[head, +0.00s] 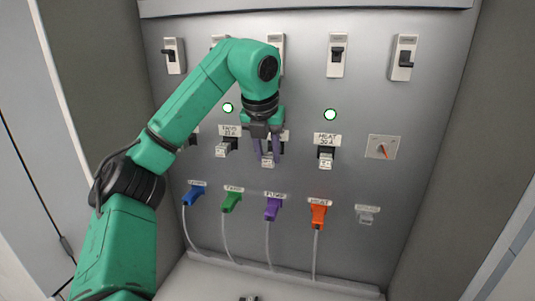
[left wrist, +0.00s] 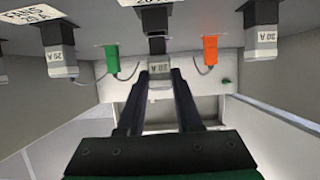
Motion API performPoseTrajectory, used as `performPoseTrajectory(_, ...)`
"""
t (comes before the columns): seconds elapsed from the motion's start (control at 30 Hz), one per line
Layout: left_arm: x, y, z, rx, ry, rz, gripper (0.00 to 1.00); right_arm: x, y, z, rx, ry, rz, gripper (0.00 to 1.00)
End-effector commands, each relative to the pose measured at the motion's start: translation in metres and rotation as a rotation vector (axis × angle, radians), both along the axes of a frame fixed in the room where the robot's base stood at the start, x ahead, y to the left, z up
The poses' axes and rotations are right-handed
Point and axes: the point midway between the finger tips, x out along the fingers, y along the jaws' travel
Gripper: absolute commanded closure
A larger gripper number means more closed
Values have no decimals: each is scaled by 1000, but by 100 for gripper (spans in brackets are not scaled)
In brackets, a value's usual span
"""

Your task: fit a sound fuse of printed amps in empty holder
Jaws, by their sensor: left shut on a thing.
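My left gripper (head: 266,158) is at the middle fuse holder of the grey panel, its fingers pointing at the panel. It is shut on a pale grey fuse (head: 268,162), which also shows between the fingertips in the left wrist view (left wrist: 158,68). Its small print looks like 20 A, but is hard to read. The fuse is in line with the dark holder (left wrist: 156,45) and appears to meet it; how deep it sits I cannot tell. The label above this holder is mostly hidden by the gripper. My right gripper is not in view.
Neighbouring holders carry a 20 A fuse (left wrist: 62,64) and a 30 A fuse (left wrist: 264,40). Two green lamps (head: 228,108) (head: 330,114) are lit. Switches (head: 336,55) line the top. Blue, green, purple and orange plugs (head: 318,214) with cables sit below. A rotary knob (head: 382,147) is at right.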

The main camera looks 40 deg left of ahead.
Motion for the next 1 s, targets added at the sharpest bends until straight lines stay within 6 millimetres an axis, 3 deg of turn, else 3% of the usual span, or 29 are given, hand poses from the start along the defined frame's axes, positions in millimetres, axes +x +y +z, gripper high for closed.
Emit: performPoseTrajectory(1.0, 9, 5, 0, 0, 0, 0, 100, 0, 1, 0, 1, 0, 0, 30)
